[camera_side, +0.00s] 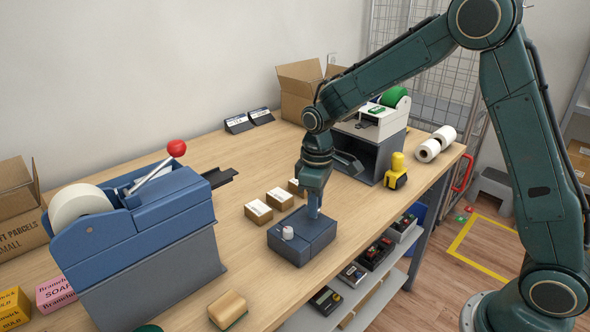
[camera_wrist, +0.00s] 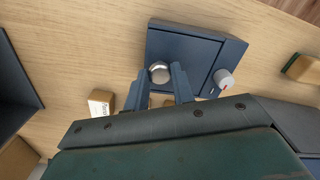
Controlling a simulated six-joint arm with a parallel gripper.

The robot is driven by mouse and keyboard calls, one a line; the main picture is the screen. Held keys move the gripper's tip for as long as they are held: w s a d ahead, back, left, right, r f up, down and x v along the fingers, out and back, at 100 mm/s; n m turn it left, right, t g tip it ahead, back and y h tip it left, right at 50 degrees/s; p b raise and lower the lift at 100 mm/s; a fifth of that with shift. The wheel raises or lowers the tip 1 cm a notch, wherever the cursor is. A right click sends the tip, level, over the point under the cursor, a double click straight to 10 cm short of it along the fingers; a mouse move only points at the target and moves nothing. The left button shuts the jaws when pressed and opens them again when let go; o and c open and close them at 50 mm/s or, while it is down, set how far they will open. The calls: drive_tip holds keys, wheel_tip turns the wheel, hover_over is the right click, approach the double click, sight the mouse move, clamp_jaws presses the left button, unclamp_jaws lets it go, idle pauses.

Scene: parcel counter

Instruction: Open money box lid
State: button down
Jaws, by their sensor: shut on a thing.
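The money box (camera_side: 301,246) is a dark blue-grey box on the wooden counter, near its front edge. A white dial (camera_side: 287,233) with a red mark sits on its top and also shows in the wrist view (camera_wrist: 224,78). The lid (camera_wrist: 188,48) lies flat and looks closed. A round silver knob (camera_wrist: 159,72) is on the lid. My gripper (camera_side: 315,215) points down over the box. In the wrist view its fingers (camera_wrist: 161,80) are shut on the silver knob. The fingers hide the knob in the side view.
Small cartons (camera_side: 258,211) lie just behind the box. A blue tape dispenser (camera_side: 150,215) stands to the left, with a brush-like block (camera_side: 227,309) in front of it. A yellow stamp-like object (camera_side: 396,172) and a label printer (camera_side: 372,122) stand behind to the right.

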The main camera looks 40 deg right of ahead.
drive_tip(key=shift+w+d+r, duration=0.1)
drive_tip(key=shift+w+d, duration=0.05)
drive_tip(key=shift+d, duration=1.6)
drive_tip(key=shift+w+d, duration=0.1)
drive_tip(key=shift+d, duration=1.6)
drive_tip(key=c, duration=1.2)
unclamp_jaws()
drive_tip(key=shift+o, duration=0.2)
drive_tip(key=shift+r, duration=0.1)
wheel_tip(320, 180, up, 14)
drive_tip(key=shift+f, duration=0.2)
drive_tip(key=shift+s, duration=0.1)
